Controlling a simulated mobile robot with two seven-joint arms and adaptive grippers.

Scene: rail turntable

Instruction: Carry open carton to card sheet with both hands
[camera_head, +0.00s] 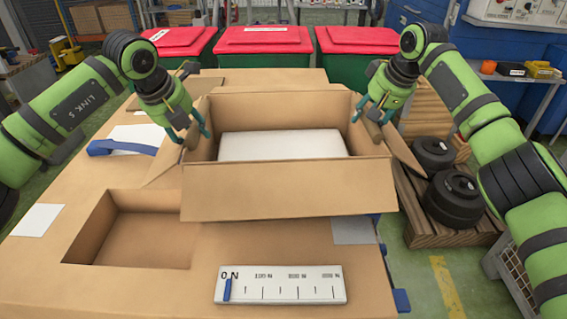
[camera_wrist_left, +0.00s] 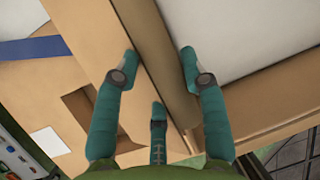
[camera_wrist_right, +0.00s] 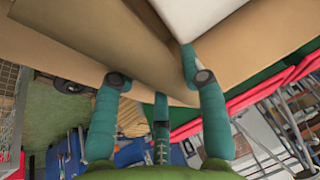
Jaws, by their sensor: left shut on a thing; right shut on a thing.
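The open carton (camera_head: 290,192) is a brown box in the middle of the head view with its flaps spread and a white block (camera_head: 282,145) inside. My left gripper (camera_head: 190,135) is shut on its left wall; the left wrist view shows the fingers (camera_wrist_left: 158,65) on both sides of the wall. My right gripper (camera_head: 371,112) is shut on its right wall, also seen between the fingers (camera_wrist_right: 150,70). Flat sheets lie on the table: a grey one (camera_head: 354,231) at front right, a white one (camera_head: 38,219) at left, and another (camera_head: 133,133) behind. I cannot tell which is the card sheet.
The brown table (camera_head: 210,270) has a rectangular recess (camera_head: 140,230) at front left and a white scale strip (camera_head: 280,284) at the front. A blue handle (camera_head: 120,147) lies at left. Red-lidded bins (camera_head: 264,36) stand behind. Black weights (camera_head: 452,198) sit on a pallet at right.

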